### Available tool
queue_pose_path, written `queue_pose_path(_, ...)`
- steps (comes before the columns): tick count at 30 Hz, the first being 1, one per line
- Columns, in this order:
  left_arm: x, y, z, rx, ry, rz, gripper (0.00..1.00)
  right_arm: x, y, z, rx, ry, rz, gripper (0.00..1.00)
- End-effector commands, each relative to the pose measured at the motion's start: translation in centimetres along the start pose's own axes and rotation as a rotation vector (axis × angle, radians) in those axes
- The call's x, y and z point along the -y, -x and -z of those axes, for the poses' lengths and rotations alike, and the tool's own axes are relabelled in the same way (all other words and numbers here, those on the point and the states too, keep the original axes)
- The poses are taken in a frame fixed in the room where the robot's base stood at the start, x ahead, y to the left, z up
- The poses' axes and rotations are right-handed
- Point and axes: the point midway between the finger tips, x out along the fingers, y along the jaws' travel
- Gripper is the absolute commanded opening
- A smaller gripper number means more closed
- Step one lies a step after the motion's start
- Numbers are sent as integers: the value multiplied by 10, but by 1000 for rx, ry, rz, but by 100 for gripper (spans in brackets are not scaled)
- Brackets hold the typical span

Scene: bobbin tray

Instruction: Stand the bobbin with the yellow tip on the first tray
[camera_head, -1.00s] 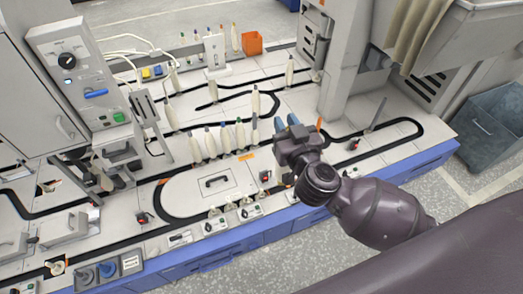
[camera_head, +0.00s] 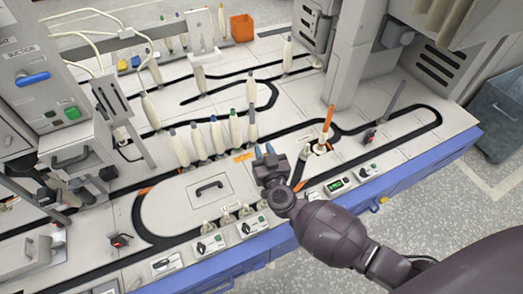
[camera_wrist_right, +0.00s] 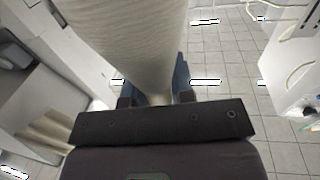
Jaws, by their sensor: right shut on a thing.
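A row of cream bobbins (camera_head: 198,143) with dark, blue and green tips stands behind the gripper. Which tray is the first cannot be told. My left gripper is not in view.
A black track (camera_head: 150,228) loops over the deck. An orange box (camera_head: 242,28) and more bobbins are at the back. The deck's front edge is blue.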

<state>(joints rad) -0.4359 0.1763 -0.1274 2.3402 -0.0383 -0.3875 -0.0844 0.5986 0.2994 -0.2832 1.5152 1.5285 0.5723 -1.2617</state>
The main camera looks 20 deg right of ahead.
Motion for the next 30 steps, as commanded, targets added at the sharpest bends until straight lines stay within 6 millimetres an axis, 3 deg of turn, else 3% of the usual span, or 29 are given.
queue_pose_path(9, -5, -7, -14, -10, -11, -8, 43, 0, 3, -33, 11, 2, 1, 0)
queue_pose_path(15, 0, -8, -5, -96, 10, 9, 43, 0, 3, -51, 11, 1, 1, 0)
queue_pose_path(30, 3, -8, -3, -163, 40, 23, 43, 0, -1, -55, -3, 0, 0, 0)
